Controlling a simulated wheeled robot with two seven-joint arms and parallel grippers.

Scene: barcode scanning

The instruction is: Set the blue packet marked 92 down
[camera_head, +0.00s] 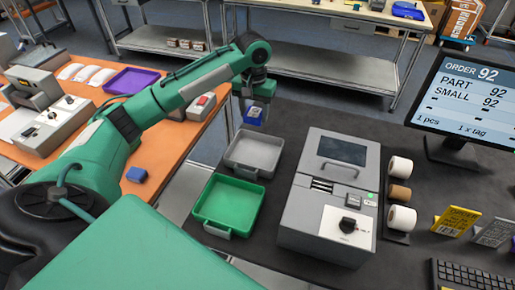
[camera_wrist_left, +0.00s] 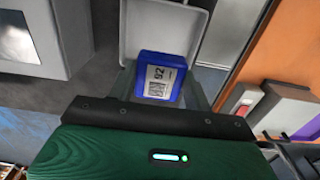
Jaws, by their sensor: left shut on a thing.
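My left gripper (camera_head: 256,106) hangs above the dark counter, just beyond the grey tray, and is shut on the blue packet (camera_head: 253,121). In the left wrist view the blue packet (camera_wrist_left: 153,60) sits between the jaws of the left gripper (camera_wrist_left: 158,90). Its white label reads 92 and carries a barcode, facing the wrist camera. The grey tray (camera_head: 262,140) is empty in the head view; part of it shows behind the packet in the left wrist view (camera_wrist_left: 160,28). My right gripper is not in view.
An empty green tray (camera_head: 209,224) lies nearer than the grey one. A grey machine (camera_head: 307,238) stands to their right, beside several rolls. The monitor (camera_head: 467,97) reads order 92.

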